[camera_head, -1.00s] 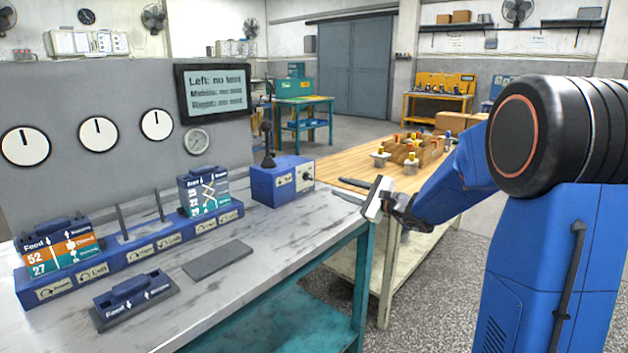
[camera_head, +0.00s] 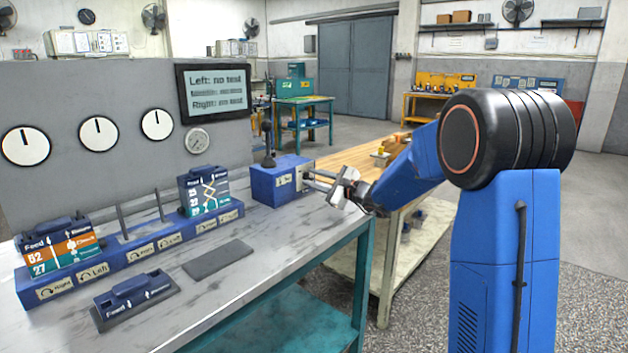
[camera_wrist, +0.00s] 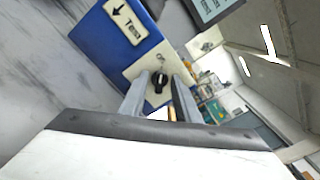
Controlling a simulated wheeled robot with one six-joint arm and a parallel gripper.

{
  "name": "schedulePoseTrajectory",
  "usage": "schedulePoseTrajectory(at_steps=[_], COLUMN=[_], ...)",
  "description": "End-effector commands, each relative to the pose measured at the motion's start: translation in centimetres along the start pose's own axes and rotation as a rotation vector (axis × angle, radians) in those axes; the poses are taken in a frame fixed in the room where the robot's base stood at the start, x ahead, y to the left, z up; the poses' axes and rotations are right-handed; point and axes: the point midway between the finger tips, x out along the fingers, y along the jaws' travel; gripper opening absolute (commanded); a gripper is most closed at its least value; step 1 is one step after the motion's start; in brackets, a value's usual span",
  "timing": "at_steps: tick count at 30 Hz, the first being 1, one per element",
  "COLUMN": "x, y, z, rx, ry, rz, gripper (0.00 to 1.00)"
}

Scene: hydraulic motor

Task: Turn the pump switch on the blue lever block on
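The blue lever block (camera_head: 270,186) stands at the right end of the grey bench, with a black lever upright on its top. Its pump switch is a small black knob (camera_wrist: 159,80) on a pale plate on the block's right side. My gripper (camera_head: 308,180) is at that side, its fingers pointing at the plate. In the wrist view the two fingers are apart, one on either side of the knob. I cannot tell whether they touch it. In the head view the fingers and the block's edge largely hide the knob.
A long blue base (camera_head: 140,250) with labelled modules stands to the left on the bench. A loose Feed module (camera_head: 133,297) and a dark plate (camera_head: 217,259) lie in front. A screen (camera_head: 213,92) and dials are on the panel behind. A wooden table (camera_head: 350,158) stands to the right.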

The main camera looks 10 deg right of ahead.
Motion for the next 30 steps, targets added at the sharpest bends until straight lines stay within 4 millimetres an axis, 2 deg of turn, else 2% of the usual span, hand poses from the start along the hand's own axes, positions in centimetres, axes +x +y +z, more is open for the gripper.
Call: schedulePoseTrajectory(at_steps=[5, 6, 9, 20, 30], x=[-0.01, -0.01, -0.02, -0.03, -0.03], y=[0.01, 0.02, 0.02, 0.03, -0.04], z=[0.00, 0.00, 0.00, 0.00, -0.02], rx=[0.000, 0.000, 0.000, 0.046, 0.280], ry=[0.000, 0.000, 0.000, 0.000, 0.000], rz=[0.000, 0.000, 0.000, 0.001, 0.001], gripper=[0.29, 0.19, 0.00, 0.00, 0.00])
